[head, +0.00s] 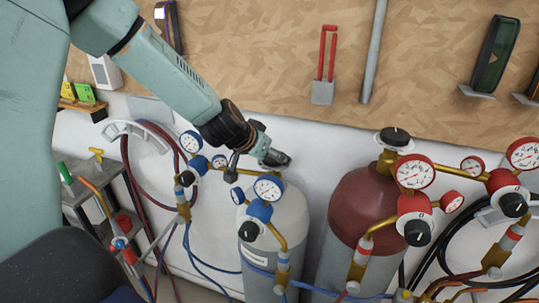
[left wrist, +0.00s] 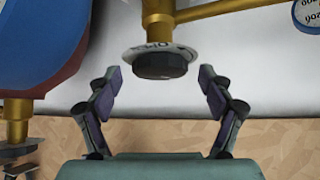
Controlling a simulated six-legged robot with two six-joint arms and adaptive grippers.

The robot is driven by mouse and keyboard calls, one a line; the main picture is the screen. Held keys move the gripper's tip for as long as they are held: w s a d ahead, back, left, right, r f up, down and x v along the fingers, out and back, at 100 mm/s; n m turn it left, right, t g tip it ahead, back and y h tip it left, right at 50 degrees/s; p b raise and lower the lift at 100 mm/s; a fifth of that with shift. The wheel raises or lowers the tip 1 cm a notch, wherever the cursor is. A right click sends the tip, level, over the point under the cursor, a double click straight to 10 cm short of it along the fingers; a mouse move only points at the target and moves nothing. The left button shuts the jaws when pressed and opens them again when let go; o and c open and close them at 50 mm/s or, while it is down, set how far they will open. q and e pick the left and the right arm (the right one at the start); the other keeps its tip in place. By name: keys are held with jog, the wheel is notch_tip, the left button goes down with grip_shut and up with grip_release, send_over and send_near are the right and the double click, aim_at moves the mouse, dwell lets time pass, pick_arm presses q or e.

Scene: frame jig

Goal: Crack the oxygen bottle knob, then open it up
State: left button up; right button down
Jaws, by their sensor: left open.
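The grey oxygen bottle (head: 288,215) stands in the middle of the head view with a blue regulator and gauges at its top. In the left wrist view its black valve knob (left wrist: 160,64) sits in front of a white marked disc on a brass stem. My left gripper (left wrist: 158,82) is open, one finger to each side just short of the knob, with visible gaps to it. In the head view the left gripper (head: 272,155) is at the bottle's top and hides the knob there. My right gripper is in neither view.
A dark red bottle (head: 364,205) with a black top knob (head: 394,137) and red-rimmed gauges stands to the right. Another blue-rimmed gauge (head: 191,142) and hoses are at the left. A wooden tool board (head: 270,60) is behind.

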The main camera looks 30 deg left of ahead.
pick_arm(q)
jog(key=shift+s+r, duration=0.1)
jog(key=shift+r, duration=0.05)
jog(key=v, duration=0.7)
dwell(0.5)
jog(key=shift+s+r, duration=0.1)
jog(key=shift+s, duration=0.05)
dwell(0.4)
jog(key=shift+x, duration=3.9)
jog(key=shift+s+r, duration=0.1)
jog(key=shift+r, duration=0.1)
